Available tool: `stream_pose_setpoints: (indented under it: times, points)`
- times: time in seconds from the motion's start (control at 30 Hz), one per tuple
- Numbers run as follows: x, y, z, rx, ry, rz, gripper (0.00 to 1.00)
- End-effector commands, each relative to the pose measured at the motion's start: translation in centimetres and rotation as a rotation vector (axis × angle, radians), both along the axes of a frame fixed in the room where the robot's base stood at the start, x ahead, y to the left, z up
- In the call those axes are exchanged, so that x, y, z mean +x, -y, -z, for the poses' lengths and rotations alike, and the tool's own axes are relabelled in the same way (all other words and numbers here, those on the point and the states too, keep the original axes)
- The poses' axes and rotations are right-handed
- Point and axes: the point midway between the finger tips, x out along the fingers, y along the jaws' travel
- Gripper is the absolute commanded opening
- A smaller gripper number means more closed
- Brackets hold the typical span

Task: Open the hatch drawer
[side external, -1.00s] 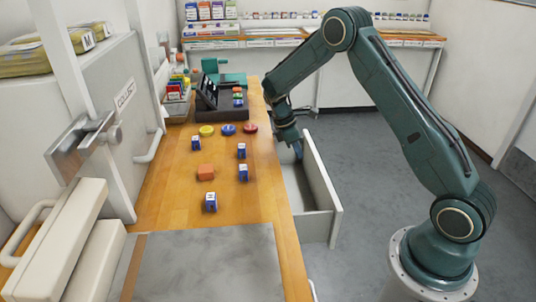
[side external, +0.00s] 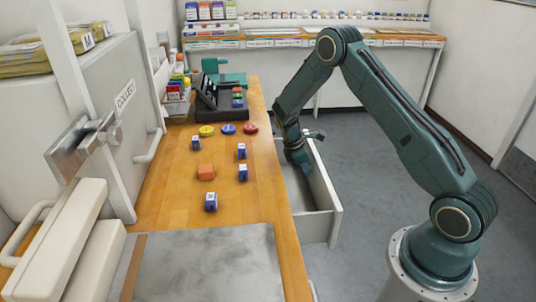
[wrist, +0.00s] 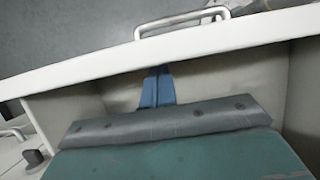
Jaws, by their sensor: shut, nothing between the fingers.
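The white drawer (side external: 328,190) stands pulled out from the right side of the wooden counter in the side view. Its front panel also crosses the wrist view (wrist: 230,42), with a metal bar handle (wrist: 182,22) on the outer side. My gripper (side external: 304,170) reaches down inside the open drawer, behind the front panel. In the wrist view its blue fingers (wrist: 158,80) are together and empty, close to the panel's inner face. I cannot tell whether they touch it. The drawer's visible inside looks empty, and part of it is hidden by my gripper.
The grey floor (side external: 365,175) right of the drawer is clear.

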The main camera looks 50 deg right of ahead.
Motion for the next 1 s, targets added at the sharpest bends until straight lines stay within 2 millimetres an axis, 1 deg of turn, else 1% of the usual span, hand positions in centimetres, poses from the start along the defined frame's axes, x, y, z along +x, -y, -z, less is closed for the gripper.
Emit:
stream_pose_setpoints:
  times: [0.17, 0.27, 0.37, 0.8, 0.9, 1.0]
  points:
    - [-0.1, 0.1, 0.0, 0.000, 0.000, 0.000, 0.00]
    - [-0.5, 0.5, 0.0, 0.000, -0.002, 0.002, 0.00]
    - [-1.5, 1.6, 0.0, -0.001, -0.001, 0.005, 0.00]
    - [-8.0, 8.0, 0.0, 0.000, -0.001, 0.007, 0.00]
    - [-9.3, 9.2, 0.0, 0.000, -0.003, 0.006, 0.00]
    - [-10.0, 10.0, 0.0, 0.000, -0.001, 0.004, 0.00]
